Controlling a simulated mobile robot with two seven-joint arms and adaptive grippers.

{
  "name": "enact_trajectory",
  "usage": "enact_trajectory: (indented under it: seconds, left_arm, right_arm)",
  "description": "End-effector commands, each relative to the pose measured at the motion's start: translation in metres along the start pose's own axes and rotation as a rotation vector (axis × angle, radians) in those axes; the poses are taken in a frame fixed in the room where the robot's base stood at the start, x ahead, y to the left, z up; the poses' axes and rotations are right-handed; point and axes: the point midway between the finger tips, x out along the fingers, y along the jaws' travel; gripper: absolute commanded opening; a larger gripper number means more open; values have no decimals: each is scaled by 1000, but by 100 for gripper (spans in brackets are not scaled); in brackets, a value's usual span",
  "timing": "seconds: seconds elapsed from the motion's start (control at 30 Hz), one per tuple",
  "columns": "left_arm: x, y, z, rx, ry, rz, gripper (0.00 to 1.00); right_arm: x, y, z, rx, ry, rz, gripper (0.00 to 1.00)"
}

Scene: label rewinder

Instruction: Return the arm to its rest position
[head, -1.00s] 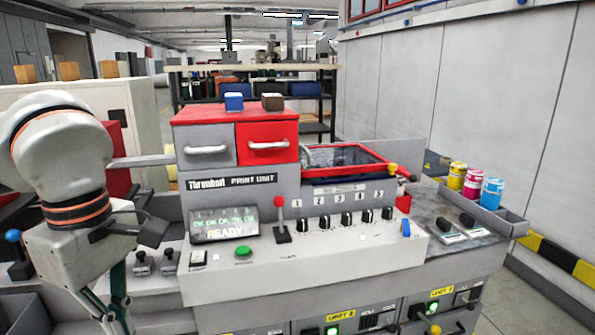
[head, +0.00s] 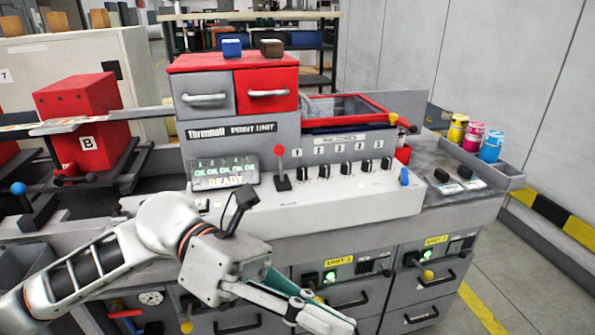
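My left arm comes in from the lower left, and its wrist crosses in front of the print unit (head: 230,131). My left gripper (head: 325,312) points down and to the right at the bottom of the head view, in front of the lower drawers. Its fingers are seen from the side, so I cannot tell whether they are open or shut. I see nothing held in it. The arm hides part of the control panel (head: 330,203). My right gripper is not in view.
A red block marked B (head: 78,120) and a blue-knobbed lever (head: 35,205) are at left. Ink cans (head: 473,136) stand at right. The floor at lower right is clear.

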Motion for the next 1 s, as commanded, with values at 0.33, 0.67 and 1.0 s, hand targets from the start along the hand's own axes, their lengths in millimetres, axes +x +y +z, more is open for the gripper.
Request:
enact_trajectory:
  seconds: [0.33,0.67,1.0]
  left_arm:
    - [-49,59,63,-482,-748,-126,0]
    - [-161,178,-21,-1063,-1456,-162,0]
    - [-216,242,-237,-1603,-2049,-128,0]
  right_arm:
    - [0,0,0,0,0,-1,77]
    - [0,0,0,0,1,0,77]
    - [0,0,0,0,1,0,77]
